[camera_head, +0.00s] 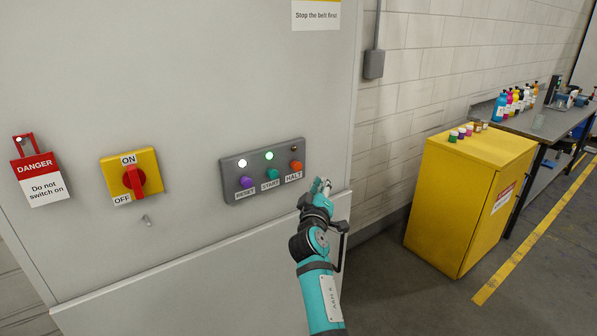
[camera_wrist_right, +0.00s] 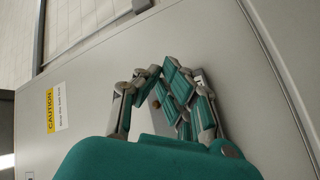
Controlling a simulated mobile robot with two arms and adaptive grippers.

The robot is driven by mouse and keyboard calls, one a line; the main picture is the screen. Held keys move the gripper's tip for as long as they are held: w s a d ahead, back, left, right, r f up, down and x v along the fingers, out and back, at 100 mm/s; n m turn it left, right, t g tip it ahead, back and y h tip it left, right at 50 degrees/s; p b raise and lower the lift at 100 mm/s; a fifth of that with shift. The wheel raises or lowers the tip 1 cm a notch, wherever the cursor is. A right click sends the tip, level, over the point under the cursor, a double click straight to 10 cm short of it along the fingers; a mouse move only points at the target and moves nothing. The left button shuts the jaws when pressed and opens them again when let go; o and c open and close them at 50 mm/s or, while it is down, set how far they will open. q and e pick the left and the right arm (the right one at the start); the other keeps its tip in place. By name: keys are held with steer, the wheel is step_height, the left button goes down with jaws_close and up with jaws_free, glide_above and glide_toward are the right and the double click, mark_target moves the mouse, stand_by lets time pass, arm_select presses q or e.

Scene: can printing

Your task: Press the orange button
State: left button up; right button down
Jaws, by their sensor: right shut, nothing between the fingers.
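The orange button (camera_head: 295,166) is at the right end of a grey control panel (camera_head: 232,165) on the cabinet front, above a HALT label. My right gripper (camera_head: 321,185) is shut and empty. In the head view it is just right of and below the orange button, apart from it in the picture; the exact gap in depth cannot be told. In the right wrist view the shut fingers (camera_wrist_right: 160,73) are in front of the grey cabinet, and the orange button is not visible there. My left gripper is not in view.
A purple RESET button (camera_head: 246,182) and a green START button (camera_head: 271,174) share the panel. A red-and-yellow rotary switch (camera_head: 133,178) and a danger tag (camera_head: 40,180) are further left. A yellow cupboard (camera_head: 465,200) stands right, with clear floor before it.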

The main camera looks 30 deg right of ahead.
mark_target(296, 166)
steer(key=w+b, duration=0.4)
steer(key=w, duration=0.2)
steer(key=shift+w+a, duration=0.2)
steer(key=shift+a, duration=0.05)
steer(key=shift+f, duration=0.1)
stand_by(1.0)
steer(key=shift+w+b, duration=0.4)
steer(key=shift+b, duration=0.35)
